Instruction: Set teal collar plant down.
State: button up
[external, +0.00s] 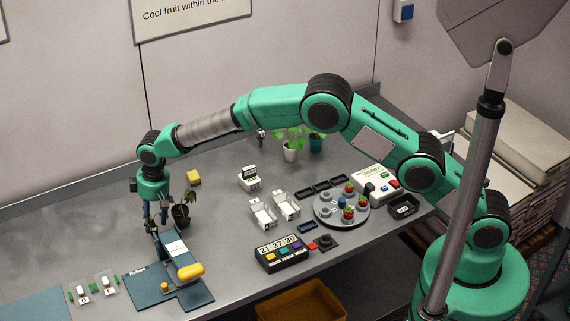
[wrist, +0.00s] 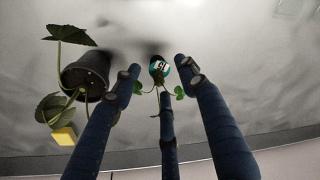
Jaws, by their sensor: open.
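In the wrist view, the small teal-collared plant (wrist: 157,66) lies between and just beyond my fingertips. Its round teal part has a white and dark face, and small green leaves spread to both sides. My gripper (external: 155,224) points down over the left part of the grey bench in the external view. Its dark blue fingers (wrist: 160,88) are spread open in the wrist view. I cannot tell whether a finger touches the plant. I cannot make the plant out in the external view.
A dark-potted plant (external: 181,214) stands close beside my gripper and also shows in the wrist view (wrist: 86,74). A blue stand with a yellow handle (external: 190,271) is in front. White-potted (external: 290,154) and teal-potted (external: 316,145) plants stand farther right.

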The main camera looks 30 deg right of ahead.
notch_tip(320, 180, up, 9)
jog(key=s+d+p, duration=0.1)
dwell(0.3)
jog(key=shift+d+f, duration=0.1)
dwell(0.4)
jog(key=shift+d, duration=0.1)
dwell(0.3)
